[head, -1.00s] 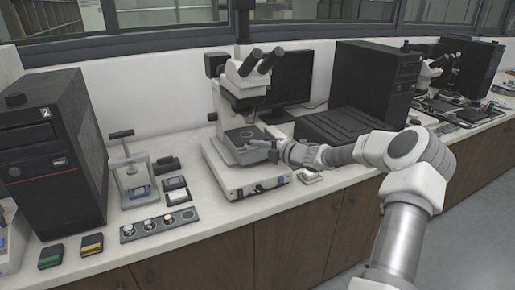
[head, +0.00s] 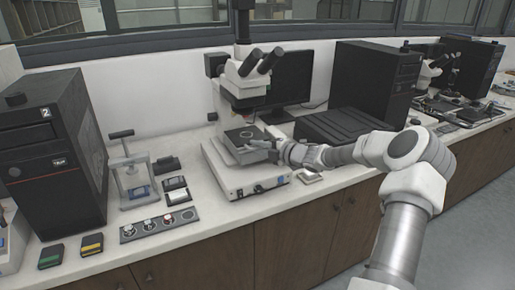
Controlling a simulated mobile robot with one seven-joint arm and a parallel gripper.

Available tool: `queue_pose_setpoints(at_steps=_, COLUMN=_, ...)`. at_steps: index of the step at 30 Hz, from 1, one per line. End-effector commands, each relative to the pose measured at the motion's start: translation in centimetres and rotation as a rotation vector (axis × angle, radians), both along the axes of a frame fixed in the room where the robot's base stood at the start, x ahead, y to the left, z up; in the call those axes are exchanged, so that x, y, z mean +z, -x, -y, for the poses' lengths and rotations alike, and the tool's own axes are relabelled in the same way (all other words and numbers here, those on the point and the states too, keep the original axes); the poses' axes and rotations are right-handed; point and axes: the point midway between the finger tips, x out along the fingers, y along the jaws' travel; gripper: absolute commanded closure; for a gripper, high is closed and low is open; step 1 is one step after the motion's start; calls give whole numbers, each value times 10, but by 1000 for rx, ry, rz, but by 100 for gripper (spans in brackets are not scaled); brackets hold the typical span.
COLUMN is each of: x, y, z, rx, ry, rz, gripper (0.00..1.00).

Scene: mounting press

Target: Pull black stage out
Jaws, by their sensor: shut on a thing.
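The black stage (head: 240,138) is a dark flat plate on the white microscope (head: 228,98), above its pale base (head: 243,186). My gripper (head: 266,147) reaches in from the right, at the stage's right front edge. It is shut on the stage there, though the fingertips are small and the exact contact is hard to see. The microscope's eyepieces and head stand above and behind the stage.
A small press (head: 133,190) and a strip with round pieces (head: 158,224) stand on the bench to the left. A ribbed black box (head: 335,124) and a monitor (head: 291,78) are close behind my arm. The bench's front edge is clear.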

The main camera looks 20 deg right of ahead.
Motion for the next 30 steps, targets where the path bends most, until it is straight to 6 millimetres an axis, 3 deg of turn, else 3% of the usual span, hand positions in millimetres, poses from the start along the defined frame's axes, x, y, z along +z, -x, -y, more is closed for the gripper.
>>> queue_pose_setpoints(at_steps=13, x=-8, y=8, z=1, rx=-2, ry=1, rz=-14, gripper=100)
queue_pose_setpoints(at_steps=24, x=-8, y=69, z=4, rx=-1, ry=5, rz=-14, gripper=100)
queue_pose_setpoints(at_steps=30, x=-7, y=84, z=4, rx=-3, ry=2, rz=-13, gripper=100)
